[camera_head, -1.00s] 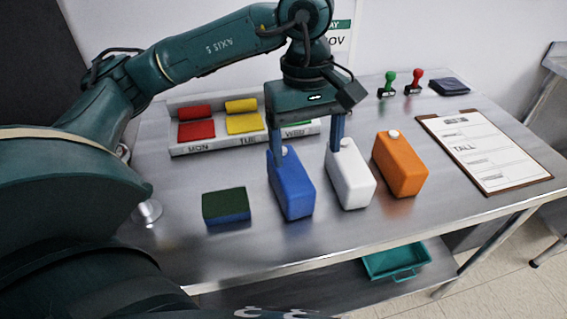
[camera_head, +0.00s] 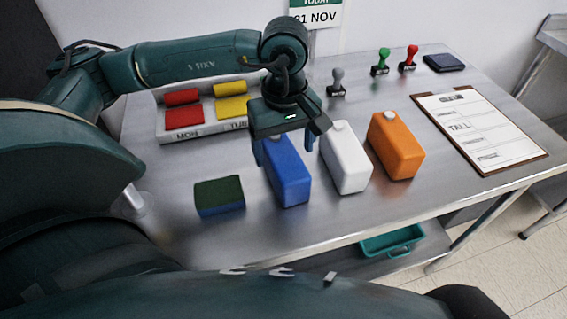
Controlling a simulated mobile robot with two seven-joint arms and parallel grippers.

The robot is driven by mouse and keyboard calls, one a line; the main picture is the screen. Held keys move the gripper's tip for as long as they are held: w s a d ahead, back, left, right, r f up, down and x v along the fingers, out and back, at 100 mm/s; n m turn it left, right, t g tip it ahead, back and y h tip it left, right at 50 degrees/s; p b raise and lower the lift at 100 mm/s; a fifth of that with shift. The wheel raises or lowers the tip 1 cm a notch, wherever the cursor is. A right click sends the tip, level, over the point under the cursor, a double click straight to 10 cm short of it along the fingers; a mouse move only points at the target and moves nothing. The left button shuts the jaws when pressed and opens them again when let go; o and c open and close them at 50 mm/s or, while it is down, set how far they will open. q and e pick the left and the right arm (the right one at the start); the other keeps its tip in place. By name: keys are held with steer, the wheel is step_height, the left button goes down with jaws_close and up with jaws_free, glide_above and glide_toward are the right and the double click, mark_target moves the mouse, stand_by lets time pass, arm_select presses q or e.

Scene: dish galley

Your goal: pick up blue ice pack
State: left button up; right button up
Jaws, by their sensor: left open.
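The blue ice pack (camera_head: 289,178) stands upright on the steel table, left of a white ice pack (camera_head: 347,163) and an orange one (camera_head: 397,146). My left gripper (camera_head: 283,153) is open and points down over the blue pack's top. One finger shows at the blue pack's left side, and the other is near the gap between the blue and white packs. The gripper body hides the blue pack's top and cap. I cannot tell whether the fingers touch it. My right gripper is not in view.
A green-and-blue sponge (camera_head: 219,197) lies left of the packs. Behind the gripper is a day-labelled tray (camera_head: 190,134) with red and yellow pieces. Stamps (camera_head: 380,63) and a clipboard (camera_head: 478,128) are at the back and right. A teal bin (camera_head: 392,242) sits below.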

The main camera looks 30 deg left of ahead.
mark_target(283, 154)
arm_select(q)
steer(key=shift+s+f, duration=0.1)
steer(key=shift+f, duration=1.9)
steer(key=shift+c, duration=0.5)
steer(key=shift+r, duration=0.1)
steer(key=c, duration=1.2)
steer(key=shift+c, duration=0.2)
